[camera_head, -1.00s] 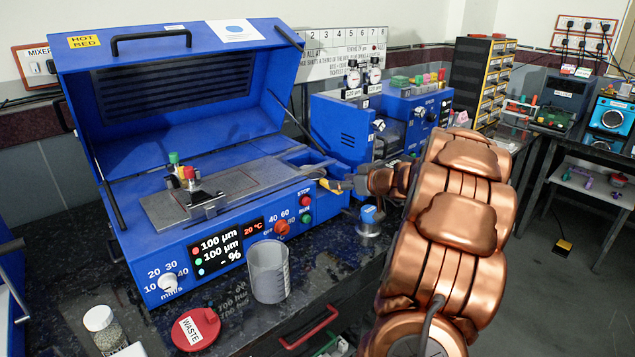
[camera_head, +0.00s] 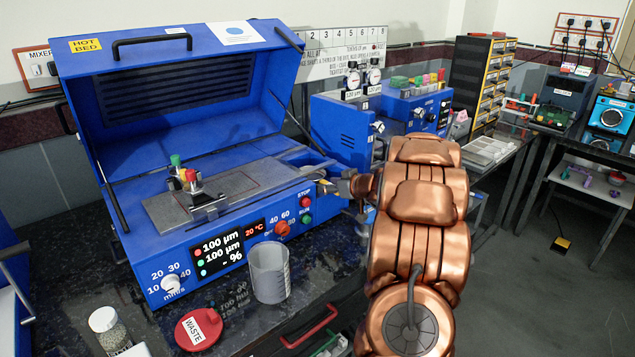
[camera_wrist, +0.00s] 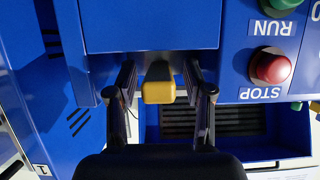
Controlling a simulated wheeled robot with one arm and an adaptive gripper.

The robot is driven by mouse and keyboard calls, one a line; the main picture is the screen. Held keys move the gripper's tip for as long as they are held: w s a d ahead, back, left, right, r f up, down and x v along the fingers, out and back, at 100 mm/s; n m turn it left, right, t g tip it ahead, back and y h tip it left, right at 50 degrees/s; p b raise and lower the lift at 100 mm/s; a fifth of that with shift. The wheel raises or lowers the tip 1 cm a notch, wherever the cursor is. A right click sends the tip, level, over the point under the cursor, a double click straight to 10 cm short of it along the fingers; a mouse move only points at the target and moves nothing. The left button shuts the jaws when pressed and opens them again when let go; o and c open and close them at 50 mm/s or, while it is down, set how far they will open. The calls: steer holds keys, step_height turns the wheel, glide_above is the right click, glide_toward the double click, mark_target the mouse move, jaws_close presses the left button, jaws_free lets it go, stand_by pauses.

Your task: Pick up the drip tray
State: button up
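The blue coating machine (camera_head: 155,275) stands on the dark bench with its lid up. A yellow grip tab (camera_head: 328,187) shows at its right end and looks like the drip tray's handle. In the wrist view the yellow tab (camera_wrist: 158,84) sticks out from a flat blue panel (camera_wrist: 150,25), which seems to be the tray. My gripper (camera_wrist: 160,88) is open, with one finger on each side of the tab and a small gap at both sides. In the head view my gripper (camera_head: 345,188) is small and partly hidden by my arm.
The red STOP button (camera_wrist: 271,65) is close beside the fingers in the wrist view. A clear beaker (camera_head: 269,273), a red WASTE lid (camera_head: 198,329) and a bead jar (camera_head: 107,327) stand on the bench in front. More blue devices (camera_head: 340,135) stand behind my arm.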

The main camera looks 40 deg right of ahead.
jaws_close()
stand_by(0.3)
steer(key=shift+r, duration=0.1)
stand_by(0.4)
